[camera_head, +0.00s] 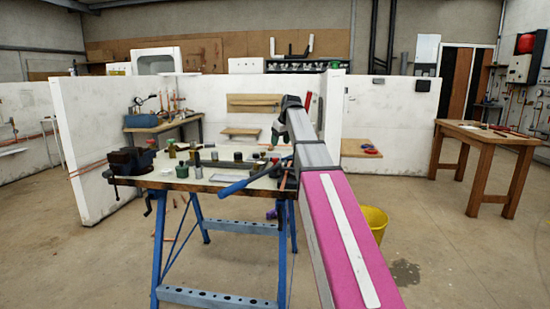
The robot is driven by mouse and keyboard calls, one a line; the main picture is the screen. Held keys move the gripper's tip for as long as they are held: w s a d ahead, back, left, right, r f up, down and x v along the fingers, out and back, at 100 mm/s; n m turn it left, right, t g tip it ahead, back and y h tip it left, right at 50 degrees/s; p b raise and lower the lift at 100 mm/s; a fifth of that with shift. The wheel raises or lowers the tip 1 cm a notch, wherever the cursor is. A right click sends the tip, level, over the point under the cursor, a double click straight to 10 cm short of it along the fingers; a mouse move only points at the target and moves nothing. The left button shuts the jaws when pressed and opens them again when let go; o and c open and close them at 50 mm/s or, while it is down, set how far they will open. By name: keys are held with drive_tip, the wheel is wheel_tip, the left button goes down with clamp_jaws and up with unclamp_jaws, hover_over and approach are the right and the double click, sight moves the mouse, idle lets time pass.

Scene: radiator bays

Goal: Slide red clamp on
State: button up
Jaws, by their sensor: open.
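My arm reaches forward from the lower right, and my gripper (278,135) shows small and dark at its far end, above the right part of the workbench (160,182). The gripper is open; nothing can be made out between its fingers. No red clamp can be made out for certain. A small red item (371,151) lies with something blue on a low wooden board (352,147) right of my arm. A long red piece (307,104) stands against the white partition just right of the gripper. My arm hides part of the bench's right end.
The blue-legged workbench carries a dark vise (130,162), jars and a blue-handled tool (245,183). A yellow bucket (374,222) stands on the floor right of my arm. A wooden table (480,135) is at right.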

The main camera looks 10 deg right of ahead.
sight(276, 159)
drive_tip(key=x, duration=0.9)
drive_tip(key=shift+f, duration=0.25)
clamp_jaws()
drive_tip(key=shift+s+d, duration=0.2)
drive_tip(key=shift+d, duration=0.6)
drive_tip(key=shift+s+d, duration=0.25)
drive_tip(key=shift+d, duration=0.5)
unclamp_jaws()
drive_tip(key=shift+d, duration=0.1)
drive_tip(key=v, duration=1.1)
